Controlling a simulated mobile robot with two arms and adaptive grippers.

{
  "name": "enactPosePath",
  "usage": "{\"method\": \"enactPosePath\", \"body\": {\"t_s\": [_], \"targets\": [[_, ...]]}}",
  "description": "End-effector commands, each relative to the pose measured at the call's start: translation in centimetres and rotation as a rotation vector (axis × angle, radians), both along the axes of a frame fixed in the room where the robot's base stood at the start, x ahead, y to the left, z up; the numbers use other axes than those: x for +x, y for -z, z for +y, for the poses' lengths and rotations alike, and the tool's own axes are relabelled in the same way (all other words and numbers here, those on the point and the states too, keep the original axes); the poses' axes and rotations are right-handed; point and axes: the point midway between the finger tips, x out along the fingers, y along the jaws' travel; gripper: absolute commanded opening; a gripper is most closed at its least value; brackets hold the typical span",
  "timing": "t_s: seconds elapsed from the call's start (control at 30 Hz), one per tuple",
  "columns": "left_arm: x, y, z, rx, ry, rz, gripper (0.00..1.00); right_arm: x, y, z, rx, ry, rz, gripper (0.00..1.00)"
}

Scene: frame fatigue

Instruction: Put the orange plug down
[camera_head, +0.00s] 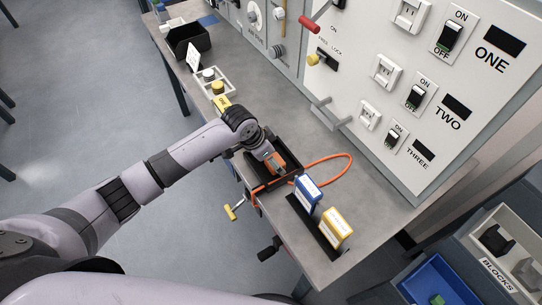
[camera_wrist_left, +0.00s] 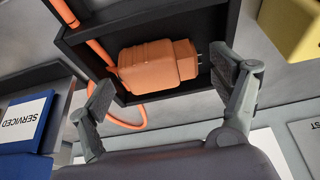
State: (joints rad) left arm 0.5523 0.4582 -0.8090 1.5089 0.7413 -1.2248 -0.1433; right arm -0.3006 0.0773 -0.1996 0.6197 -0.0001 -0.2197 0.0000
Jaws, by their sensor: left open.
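The orange plug (camera_wrist_left: 155,68) lies inside a black open tray (camera_wrist_left: 190,14) on the bench, with its metal prongs pointing right in the wrist view. An orange cable (camera_head: 346,158) runs from it, out over the tray edge and in a loop on the bench. My left gripper (camera_wrist_left: 160,95) is open, with its fingers spread to either side of the plug and apart from it. In the head view, my left gripper (camera_head: 273,163) is over the tray and partly hides the plug (camera_head: 278,159). My right gripper is not in view.
A blue card block (camera_head: 307,190) and a yellow one (camera_head: 336,228) stand in a black holder near the tray. A switch panel (camera_head: 400,90) rises behind. A yellow-handled clamp (camera_head: 233,208) hangs at the bench's front edge. Bare bench lies between cable and panel.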

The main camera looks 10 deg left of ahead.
Motion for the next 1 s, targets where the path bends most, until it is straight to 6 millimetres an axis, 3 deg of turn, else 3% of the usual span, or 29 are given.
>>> {"method": "enactPosePath", "body": {"t_s": [0.33,0.7,1.0], "targets": [[-0.2,-1.2,0.3,0.0,0.0,-0.003,0.85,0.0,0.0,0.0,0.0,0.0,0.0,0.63],[-2.2,-8.3,2.4,0.0,0.0,-0.004,0.85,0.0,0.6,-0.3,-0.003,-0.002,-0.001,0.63],[-3.1,-11.3,3.2,0.0,-0.001,-0.001,0.85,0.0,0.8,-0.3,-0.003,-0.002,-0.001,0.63]]}}
